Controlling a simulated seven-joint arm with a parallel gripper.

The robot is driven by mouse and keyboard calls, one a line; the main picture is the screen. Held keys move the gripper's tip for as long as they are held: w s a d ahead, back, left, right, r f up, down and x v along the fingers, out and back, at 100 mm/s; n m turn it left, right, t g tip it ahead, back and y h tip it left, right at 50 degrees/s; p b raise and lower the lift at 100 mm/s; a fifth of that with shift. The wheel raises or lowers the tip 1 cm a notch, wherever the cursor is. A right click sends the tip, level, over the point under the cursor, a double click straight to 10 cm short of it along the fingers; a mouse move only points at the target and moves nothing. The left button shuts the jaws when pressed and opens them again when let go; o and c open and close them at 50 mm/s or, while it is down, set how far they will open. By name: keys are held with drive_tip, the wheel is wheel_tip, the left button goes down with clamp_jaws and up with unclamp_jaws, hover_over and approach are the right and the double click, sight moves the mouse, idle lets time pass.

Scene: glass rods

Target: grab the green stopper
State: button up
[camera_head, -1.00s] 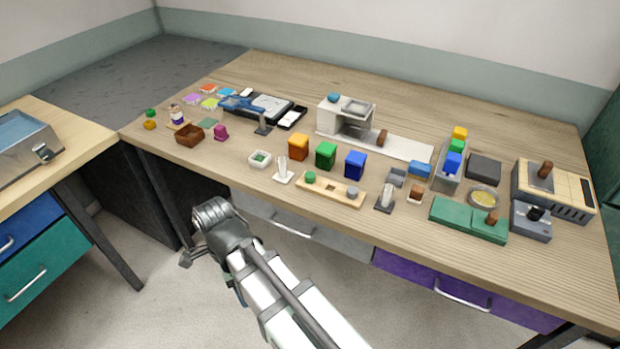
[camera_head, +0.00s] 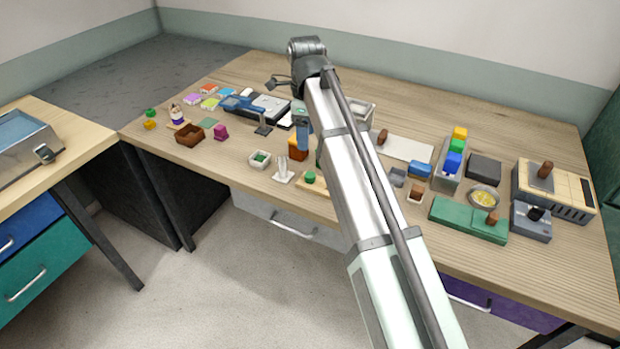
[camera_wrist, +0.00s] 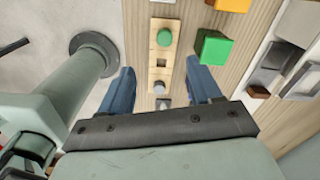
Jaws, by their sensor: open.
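The green stopper (camera_head: 310,177), a small round green knob, stands at the left end of a narrow wooden board (camera_head: 325,190). In the wrist view the green stopper (camera_wrist: 164,37) is at the top end of the board (camera_wrist: 154,75), with a square hole and a grey round stopper (camera_wrist: 159,87) below it. My gripper (camera_wrist: 162,85) is open and empty. Its blue fingers appear on either side of the board, nearer the grey stopper than the green one. In the head view my gripper (camera_head: 303,128) is partly hidden by my arm, above the table.
A green block (camera_wrist: 211,47) and an orange block (camera_wrist: 232,4) lie right of the board in the wrist view. The table's front edge is close.

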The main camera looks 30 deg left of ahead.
hover_over(309, 174)
drive_tip(key=f, duration=0.8)
drive_tip(key=shift+s, duration=0.2)
drive_tip(key=shift+w+f, duration=0.2)
drive_tip(key=shift+f, duration=2.6)
drive_tip(key=c, duration=1.1)
drive_tip(key=shift+r, duration=0.15)
